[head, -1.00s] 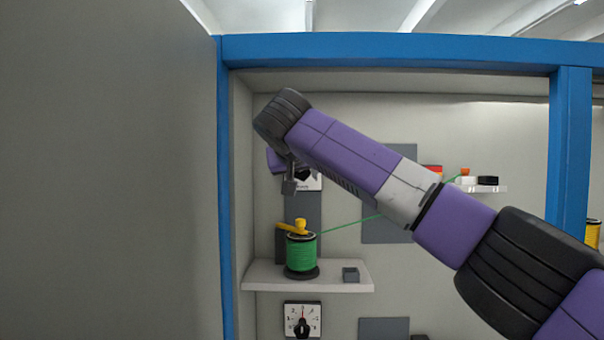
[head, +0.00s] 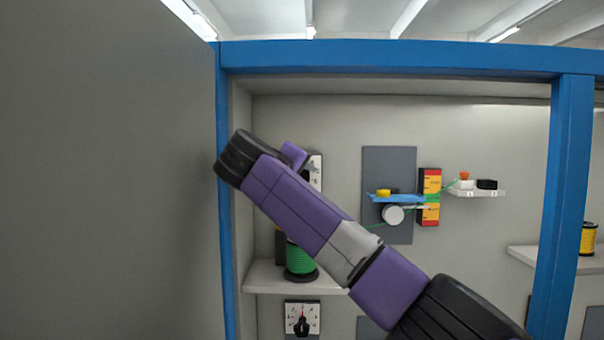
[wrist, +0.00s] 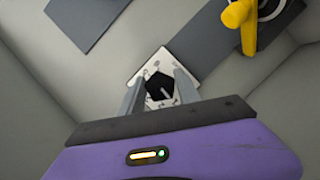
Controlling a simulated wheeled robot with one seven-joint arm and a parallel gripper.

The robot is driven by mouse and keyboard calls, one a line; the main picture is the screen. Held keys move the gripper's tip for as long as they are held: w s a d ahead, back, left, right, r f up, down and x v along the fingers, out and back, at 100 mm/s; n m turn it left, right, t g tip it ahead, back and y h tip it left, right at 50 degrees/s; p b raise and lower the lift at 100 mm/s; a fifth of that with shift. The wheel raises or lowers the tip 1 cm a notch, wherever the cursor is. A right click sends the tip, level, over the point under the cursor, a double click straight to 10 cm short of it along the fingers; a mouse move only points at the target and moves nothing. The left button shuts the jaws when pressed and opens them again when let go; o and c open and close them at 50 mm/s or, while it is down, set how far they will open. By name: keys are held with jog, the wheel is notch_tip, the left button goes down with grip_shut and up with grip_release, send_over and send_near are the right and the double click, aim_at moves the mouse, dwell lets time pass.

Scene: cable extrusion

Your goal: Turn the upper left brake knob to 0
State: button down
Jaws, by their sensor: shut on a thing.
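The upper left brake knob (wrist: 159,87) is black and sits on a white dial plate (wrist: 148,66). In the wrist view it lies between the two fingers of my gripper (wrist: 158,86), which is shut on it. In the head view the dial plate (head: 315,168) shows behind my gripper (head: 308,166), and my wrist hides the knob itself. The pointer's reading cannot be made out.
Below, a green spool (head: 300,262) stands on a shelf (head: 262,278), partly behind my arm. A lower dial with a black knob (head: 302,325) is under the shelf. A yellow lever (wrist: 243,18) is near the knob. The blue frame (head: 222,180) runs close on the left.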

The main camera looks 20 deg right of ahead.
jog(key=n+t+h, duration=0.1)
jog(key=n+h, duration=0.1)
jog(key=n, duration=0.3)
jog(key=shift+a, duration=0.1)
jog(key=shift+n, duration=0.4)
dwell(0.3)
jog(key=c, duration=0.8)
grip_release()
jog(key=shift+c, duration=0.2)
